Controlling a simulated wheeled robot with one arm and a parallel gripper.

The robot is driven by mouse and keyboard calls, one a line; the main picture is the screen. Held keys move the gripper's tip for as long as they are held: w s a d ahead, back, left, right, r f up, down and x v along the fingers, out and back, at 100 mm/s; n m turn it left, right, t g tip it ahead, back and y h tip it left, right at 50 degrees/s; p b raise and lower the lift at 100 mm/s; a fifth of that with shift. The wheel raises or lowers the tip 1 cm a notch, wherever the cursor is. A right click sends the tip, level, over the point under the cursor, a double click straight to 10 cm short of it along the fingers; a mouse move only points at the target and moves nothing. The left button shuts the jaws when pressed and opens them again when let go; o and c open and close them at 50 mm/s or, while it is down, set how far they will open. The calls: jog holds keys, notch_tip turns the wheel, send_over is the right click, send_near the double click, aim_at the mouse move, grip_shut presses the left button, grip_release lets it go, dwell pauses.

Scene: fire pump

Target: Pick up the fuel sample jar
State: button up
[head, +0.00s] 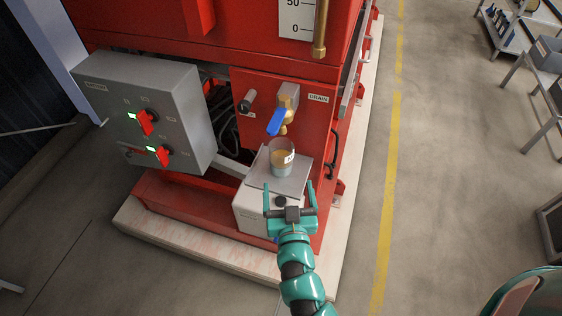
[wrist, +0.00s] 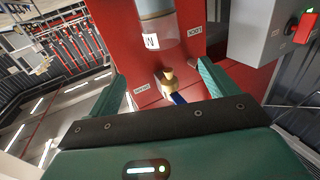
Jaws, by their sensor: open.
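The fuel sample jar (head: 282,158) is a clear cylinder with a tan layer over a bluish layer and a small white label. It stands upright on the grey plate (head: 293,182) of a pale box, under the brass drain valve (head: 287,112) with its blue handle (head: 278,121). My gripper (head: 290,187) is open and empty, on the near side of the jar and apart from it. In the wrist view, which looks upside down, the jar (wrist: 157,35) shows at the top, between the directions of the two teal fingers. The jar's far side is hidden.
A grey control box (head: 150,112) with red switches is at the left. The floor right of the yellow line (head: 388,190) is mostly clear; a bench (head: 545,75) stands at the far right.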

aim_at(284, 156)
jog(key=w+p, duration=0.1)
jog(key=w, duration=0.2)
jog(key=w+p, duration=0.1)
jog(key=w, duration=0.3)
jog(key=w+a+p, duration=0.1)
jog(key=w, duration=0.3)
jog(key=shift+w, duration=0.15)
jog(key=w+p, duration=0.1)
jog(key=w, duration=0.1)
jog(key=w+p, duration=0.1)
jog(key=w, duration=0.1)
jog(key=shift+a, duration=0.4)
jog(key=shift+w+f+p, duration=0.2)
jog(key=shift+w+p, duration=0.1)
jog(key=shift+w, duration=0.2)
jog(key=shift+c, duration=0.3)
jog(key=c, duration=1.7)
jog(key=shift+r, duration=0.1)
jog(key=shift+c, duration=0.2)
